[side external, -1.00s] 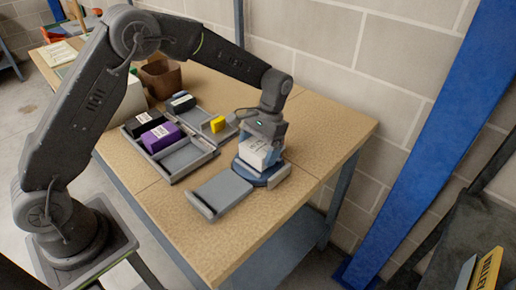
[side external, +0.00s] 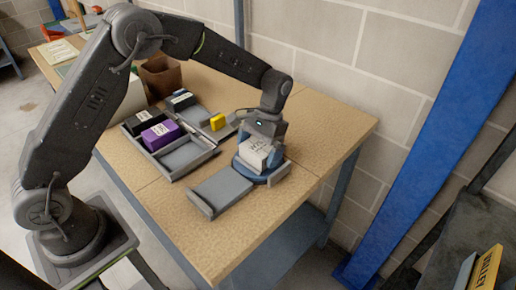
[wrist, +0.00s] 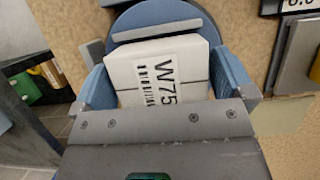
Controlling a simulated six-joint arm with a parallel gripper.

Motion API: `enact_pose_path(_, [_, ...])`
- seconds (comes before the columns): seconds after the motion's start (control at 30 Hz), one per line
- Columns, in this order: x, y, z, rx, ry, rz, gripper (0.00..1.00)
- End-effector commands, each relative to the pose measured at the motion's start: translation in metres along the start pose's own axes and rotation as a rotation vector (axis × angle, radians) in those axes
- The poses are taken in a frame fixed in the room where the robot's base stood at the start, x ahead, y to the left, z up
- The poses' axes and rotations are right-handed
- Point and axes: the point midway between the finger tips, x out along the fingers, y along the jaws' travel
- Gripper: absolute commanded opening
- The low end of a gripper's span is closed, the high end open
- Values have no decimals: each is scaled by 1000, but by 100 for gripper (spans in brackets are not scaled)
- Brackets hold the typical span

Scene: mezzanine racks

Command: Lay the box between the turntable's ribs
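The white box (side external: 257,153), with a black-printed "W75" label, is over the blue turntable (side external: 264,181) and low to it. In the wrist view the box (wrist: 160,72) lies below one grey rib (wrist: 155,31), squared up with it. The far side of the box is hidden by my gripper's body, so I cannot see the other rib there or whether the box's underside touches the turntable. My gripper (wrist: 163,85) has a blue finger on each side of the box, both appearing to press on it.
A grey tray (side external: 222,190) adjoins the turntable. A brown bin (side external: 160,77) stands behind. The table is clear at the front right.

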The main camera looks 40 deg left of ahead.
Motion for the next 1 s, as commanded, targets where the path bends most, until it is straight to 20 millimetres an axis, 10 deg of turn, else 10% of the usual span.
enact_pose_path(0.27, [-8,0,-1,0,3,0,100])
enact_pose_path(1.0, [-134,0,0,0,1,0,100])
